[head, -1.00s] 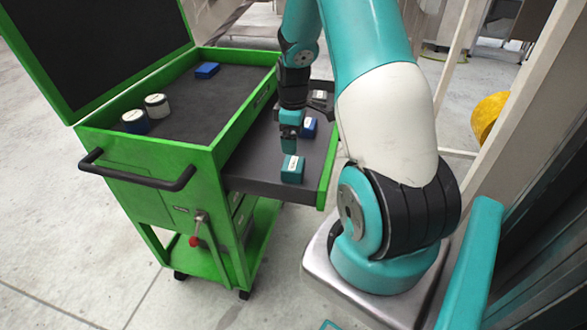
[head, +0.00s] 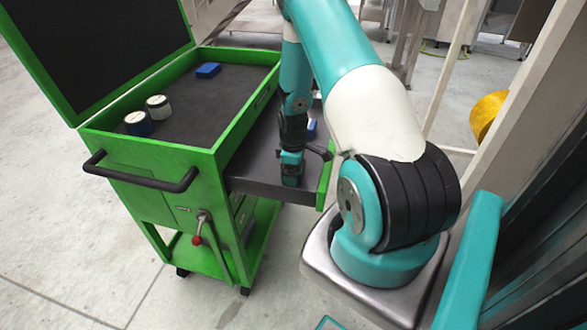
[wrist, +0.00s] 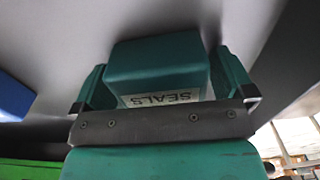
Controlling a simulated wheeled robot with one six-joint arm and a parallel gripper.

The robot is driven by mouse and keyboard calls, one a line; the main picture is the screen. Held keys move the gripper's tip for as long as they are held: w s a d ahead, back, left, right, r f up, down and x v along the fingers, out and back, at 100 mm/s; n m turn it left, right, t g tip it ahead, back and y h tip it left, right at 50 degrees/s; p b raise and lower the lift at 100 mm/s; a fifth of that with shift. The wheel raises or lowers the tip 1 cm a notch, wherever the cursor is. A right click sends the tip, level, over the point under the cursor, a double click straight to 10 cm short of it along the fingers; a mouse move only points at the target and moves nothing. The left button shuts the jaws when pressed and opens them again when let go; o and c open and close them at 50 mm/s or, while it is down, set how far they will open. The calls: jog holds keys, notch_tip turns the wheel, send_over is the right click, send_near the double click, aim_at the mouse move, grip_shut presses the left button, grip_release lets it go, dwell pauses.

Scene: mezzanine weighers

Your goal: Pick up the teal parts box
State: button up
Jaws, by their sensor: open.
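The teal parts box (wrist: 158,65) shows in the wrist view with a white label reading "SEALS", upside down in that picture. My gripper (wrist: 165,85) is open, with one teal finger on each side of the box. I cannot tell whether the fingers touch it.
A blue box (head: 311,128) lies farther back in the drawer, and a blue box (wrist: 12,97) shows at the wrist view's left edge. The drawer's green front (head: 324,185) stands close to my gripper.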

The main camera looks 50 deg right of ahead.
jog(key=c, duration=0.9)
jog(key=shift+r, duration=0.2)
